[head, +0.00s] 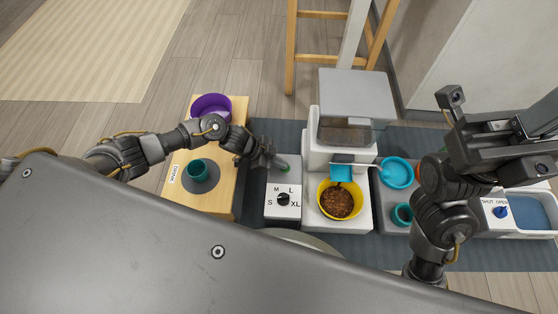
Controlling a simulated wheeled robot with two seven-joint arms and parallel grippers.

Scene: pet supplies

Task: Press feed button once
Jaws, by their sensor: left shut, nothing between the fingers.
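A grey control box stands left of the pet feeder (320,150). A green feed button (284,168) is partly visible on its upper part. A white dial plate (283,204) marked S, M, L and XL is on its lower part, with a black knob. My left gripper (275,162) is shut and empty, right at the green button and partly covering it. I cannot tell whether the fingertips touch or press it. A yellow bowl (355,203) with brown kibble sits under the feeder's spout. My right gripper (505,145) is raised at the right, its fingers unclear.
A wooden stand (222,205) at the left holds a purple bowl (223,103) and a teal cup (200,172). Right of the feeder are a blue bowl (397,171), a teal cup (402,214) and a SHUT/OPEN knob (500,211). A wooden stool (290,70) stands behind.

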